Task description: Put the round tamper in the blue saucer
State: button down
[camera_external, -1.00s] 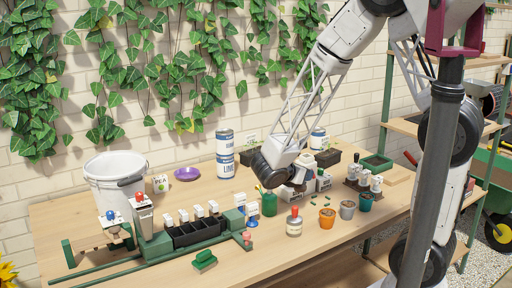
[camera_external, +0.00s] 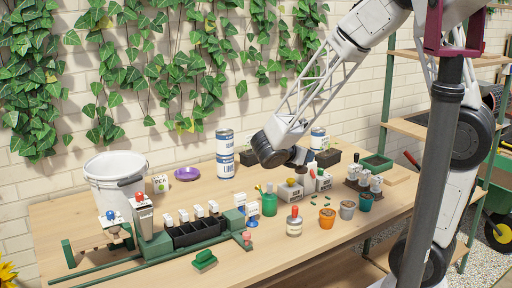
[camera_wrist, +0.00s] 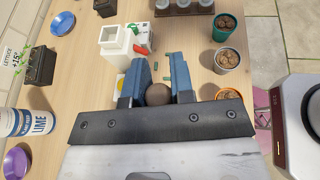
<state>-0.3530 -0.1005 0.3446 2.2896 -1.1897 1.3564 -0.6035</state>
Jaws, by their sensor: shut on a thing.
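My gripper (camera_wrist: 157,85) has two blue fingers and is shut on the round tamper (camera_wrist: 186,93). Only a brown rounded part of the tamper shows by the fingers; the rest is hidden. In the external view my gripper hangs above the white boxes, where a dark brown end, probably the tamper (camera_external: 300,156), shows below the wrist. The blue saucer (camera_wrist: 62,23) lies on the table at the upper left of the wrist view, apart from my gripper. I cannot make it out in the external view.
A white box (camera_wrist: 116,40) stands just ahead of my fingers. Dark planters (camera_wrist: 41,66), lime tins (camera_external: 225,152) and a purple saucer (camera_external: 186,173) stand nearby. Filled pots (camera_wrist: 227,60) line the right side. Bare wood lies between the white box and the blue saucer.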

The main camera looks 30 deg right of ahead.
notch_tip(320, 180, up, 4)
jog(key=shift+r, duration=0.25)
jog(key=w+d, duration=2.5)
jog(key=w, duration=0.4)
notch_tip(320, 180, down, 15)
jog(key=shift+s+f, duration=0.15)
jog(key=shift+f, duration=0.05)
jog(key=w+d, duration=0.1)
jog(key=w, duration=0.4)
jog(key=w+d+f, duration=0.1)
jog(key=w+d, duration=0.1)
jog(key=w, duration=0.3)
jog(key=w+d, duration=0.1)
jog(key=w, duration=0.4)
jog(key=shift+w+d+f, duration=0.15)
jog(key=shift+d+f, duration=0.05)
jog(key=shift+d, duration=0.1)
jog(key=shift+f, duration=0.1)
jog(key=shift+f, duration=1.65)
